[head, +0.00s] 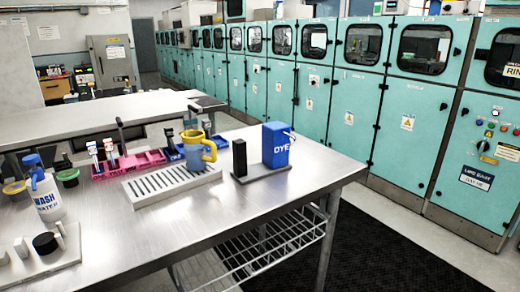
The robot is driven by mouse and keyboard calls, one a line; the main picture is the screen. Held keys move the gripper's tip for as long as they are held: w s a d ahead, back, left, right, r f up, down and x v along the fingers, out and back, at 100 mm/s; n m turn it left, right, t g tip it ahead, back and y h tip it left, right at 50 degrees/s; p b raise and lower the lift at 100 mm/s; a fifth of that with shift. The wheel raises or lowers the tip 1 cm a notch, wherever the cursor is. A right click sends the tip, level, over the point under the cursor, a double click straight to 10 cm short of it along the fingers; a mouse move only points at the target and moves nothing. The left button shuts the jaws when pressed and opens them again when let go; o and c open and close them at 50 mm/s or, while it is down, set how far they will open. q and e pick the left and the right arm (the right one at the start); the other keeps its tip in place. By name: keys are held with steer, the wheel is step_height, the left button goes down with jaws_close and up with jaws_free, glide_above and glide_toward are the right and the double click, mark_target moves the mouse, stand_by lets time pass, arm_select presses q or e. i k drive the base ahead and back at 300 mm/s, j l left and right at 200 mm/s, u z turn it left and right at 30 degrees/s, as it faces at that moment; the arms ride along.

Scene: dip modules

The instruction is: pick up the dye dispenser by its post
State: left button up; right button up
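The dye dispenser is a blue box (277,145) lettered "DYE" with a thin spout or wire at its top right. A black upright post (240,158) stands just left of the box. Both rise from a flat grey base plate (264,173) on the steel table (225,215), near its right end. The dispenser is upright, and nothing touches the post. Neither of my grippers shows in the head view.
Left of the post, a yellow mug (199,150) stands on a slotted white rack (160,184). Pink and blue trays (137,160) with small modules lie behind it. A wash-water bottle (45,197) stands far left. The table in front of the dispenser is clear.

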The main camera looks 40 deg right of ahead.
mark_target(275, 135)
steer(key=i+j+z, duration=0.1)
steer(key=i+z, duration=0.15)
steer(key=i+j+z, duration=0.25)
steer(key=i, duration=0.15)
steer(key=l+z, duration=0.1)
steer(key=z, duration=1.1)
